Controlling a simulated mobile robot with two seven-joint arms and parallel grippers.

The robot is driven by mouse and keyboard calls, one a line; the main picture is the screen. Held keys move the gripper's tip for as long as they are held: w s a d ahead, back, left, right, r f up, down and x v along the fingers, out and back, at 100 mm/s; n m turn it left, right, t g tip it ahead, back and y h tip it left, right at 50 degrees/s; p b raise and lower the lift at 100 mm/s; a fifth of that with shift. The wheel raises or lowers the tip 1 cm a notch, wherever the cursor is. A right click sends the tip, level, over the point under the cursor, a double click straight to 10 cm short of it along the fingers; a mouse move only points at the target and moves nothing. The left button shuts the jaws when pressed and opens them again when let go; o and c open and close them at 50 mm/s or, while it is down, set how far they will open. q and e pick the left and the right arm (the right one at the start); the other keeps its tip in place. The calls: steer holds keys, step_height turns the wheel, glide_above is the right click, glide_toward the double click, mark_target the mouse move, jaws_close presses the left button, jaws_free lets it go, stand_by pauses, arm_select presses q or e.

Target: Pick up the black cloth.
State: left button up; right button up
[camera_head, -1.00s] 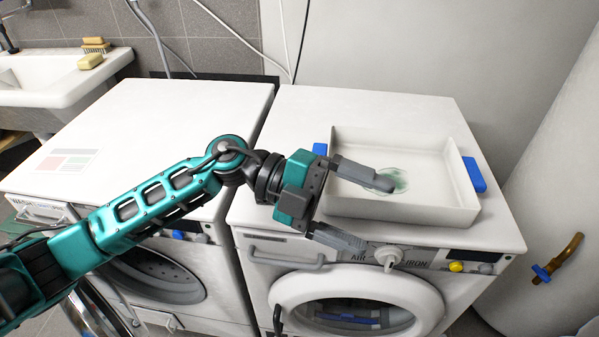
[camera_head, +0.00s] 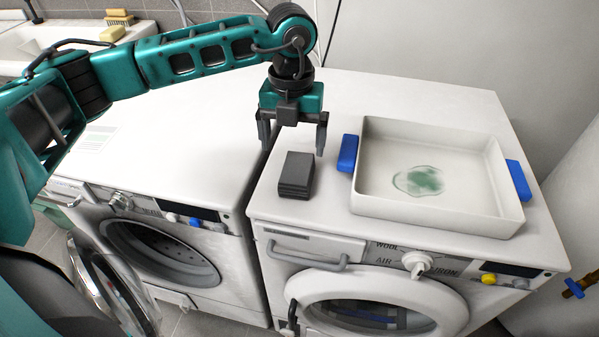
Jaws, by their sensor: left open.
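The black cloth (camera_head: 296,176) is a small dark folded block. It lies on the top of the right-hand washing machine, near its left front edge, left of the white tray. My left gripper (camera_head: 293,146) points down just behind and above the cloth. Its two fingers are spread apart with nothing between them. The cloth shows in full in front of the fingers. I cannot tell the exact height of the fingertips above the machine top. My right gripper is not in view.
A white tray (camera_head: 373,204) with blue handles and a green smear inside stands right of the cloth. The left machine's top (camera_head: 190,135) is clear. A gap separates the two machines.

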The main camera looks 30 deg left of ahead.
mark_target(298, 167)
arm_select(q)
steer(key=f, duration=0.7)
steer(key=shift+w+d+f, duration=0.2)
steer(key=shift+d+f, duration=0.15)
steer(key=shift+d, duration=0.05)
steer(key=c, duration=1)
steer(key=shift+c, duration=0.2)
steer(key=shift+r, duration=0.1)
step_height(298, 167, up, 20)
steer(key=shift+p, duration=0.35)
